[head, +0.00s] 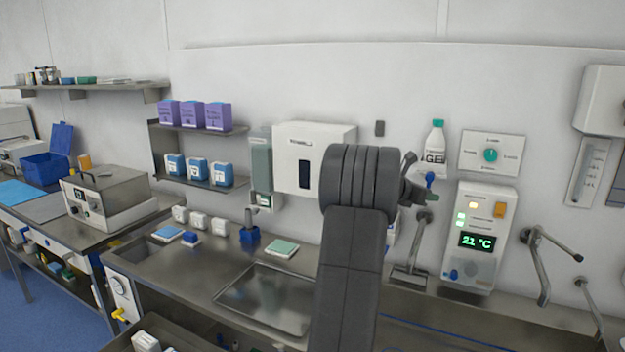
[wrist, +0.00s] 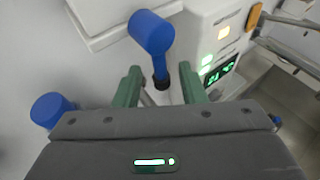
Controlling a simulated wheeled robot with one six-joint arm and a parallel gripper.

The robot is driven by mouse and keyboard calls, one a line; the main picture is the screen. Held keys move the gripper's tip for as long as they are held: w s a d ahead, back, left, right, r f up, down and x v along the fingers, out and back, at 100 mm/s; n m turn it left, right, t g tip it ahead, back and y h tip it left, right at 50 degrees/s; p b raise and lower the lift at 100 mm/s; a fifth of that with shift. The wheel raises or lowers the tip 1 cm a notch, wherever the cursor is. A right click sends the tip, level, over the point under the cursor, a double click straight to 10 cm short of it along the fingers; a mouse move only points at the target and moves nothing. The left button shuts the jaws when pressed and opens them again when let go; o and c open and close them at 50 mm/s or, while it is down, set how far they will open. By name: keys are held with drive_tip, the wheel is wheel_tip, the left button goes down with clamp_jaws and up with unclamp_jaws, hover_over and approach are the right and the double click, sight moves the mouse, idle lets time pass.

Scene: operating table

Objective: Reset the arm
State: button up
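My arm rises in front of the wall in the head view, with my gripper (head: 418,190) at its right side, near the wall. In the wrist view my gripper (wrist: 160,84) shows two green fingers spread apart. A blue-headed piece (wrist: 152,33) with a thin blue and black stem shows beyond and between the fingertips. The fingers look clear of the stem on both sides. A blue knob (head: 430,179) also shows beside my gripper in the head view, below a gel bottle (head: 436,146).
A wall control unit (head: 480,240) reading 21 °C is close to the right of my gripper. Metal tap levers (head: 543,265) stick out further right. A white dispenser (head: 312,150) is left of my arm. A sink (head: 262,300) lies below. Open air lies above the arm.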

drive_tip(key=shift+w+d+f, duration=0.15)
drive_tip(key=shift+w+d, duration=0.05)
drive_tip(key=shift+d, duration=0.1)
drive_tip(key=shift+s+a, duration=0.1)
drive_tip(key=shift+a, duration=0.05)
drive_tip(key=b+v, duration=0.3)
drive_tip(key=v, duration=1)
drive_tip(key=p+x, duration=0.3)
drive_tip(key=x, duration=1)
drive_tip(key=shift+d, duration=0.3)
drive_tip(key=shift+d+f+n+h+b, duration=0.1)
drive_tip(key=shift+f+n+h+b, duration=0.25)
drive_tip(key=shift+b, duration=0.25)
drive_tip(key=shift+s+d+r+n+h+b, duration=0.25)
drive_tip(key=shift+d+r+n+h+b, duration=0.2)
drive_tip(key=shift+n+h+b, duration=0.3)
